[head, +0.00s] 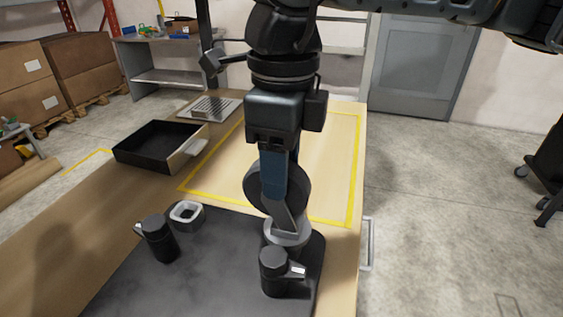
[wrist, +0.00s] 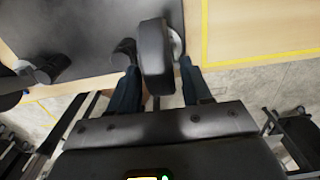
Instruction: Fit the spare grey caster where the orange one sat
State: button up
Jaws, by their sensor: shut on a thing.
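My gripper (head: 286,192) points down over the dark mat and is shut on a caster with a dark wheel (head: 262,188). In the wrist view the wheel (wrist: 153,50) sits between the two fingers of my gripper (wrist: 160,88). A pale grey part (head: 288,234) shows right below the wheel; I cannot tell whether it belongs to the caster or is a seat under it, or whether they touch. A square pale socket (head: 187,212) with an open centre stands empty at the mat's far left. No orange caster is in view.
The dark mat (head: 215,270) bears two black posts with side levers, one at left (head: 160,242) and one at front right (head: 273,275). A dark open tray (head: 150,150) and a ribbed metal plate (head: 210,108) stand farther back. The yellow-outlined area (head: 335,160) looks clear.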

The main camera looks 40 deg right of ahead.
jog(key=shift+f+b, duration=0.35)
jog(key=o, duration=1.4)
notch_tip(320, 180, up, 8)
jog(key=shift+f, duration=0.1)
jog(key=shift+s, duration=0.15)
